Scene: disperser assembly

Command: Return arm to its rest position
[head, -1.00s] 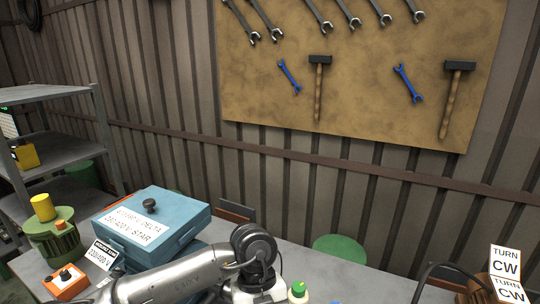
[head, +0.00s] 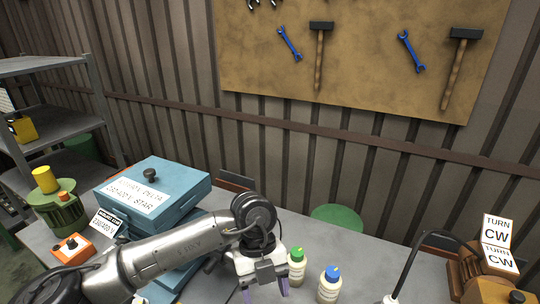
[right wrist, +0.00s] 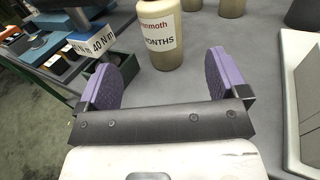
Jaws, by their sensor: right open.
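My left arm comes in from the left in the head view, over the front of the bench. Its gripper (head: 265,290) points down, with two purple fingers apart and nothing visible between them. The fingertips are close to the bottom edge of the picture. My right gripper (right wrist: 172,78) is open in the right wrist view, its purple pads wide apart. A beige bottle (right wrist: 161,52) with a white label stands just beyond the fingertips, not gripped. The right gripper is not seen in the head view.
A blue box (head: 152,187) and an orange switch box (head: 70,247) are on the bench at left. A green-capped bottle (head: 297,266) and a blue-capped bottle (head: 329,285) stand right of the left gripper. "Turn CW" signs (head: 498,243) are at far right.

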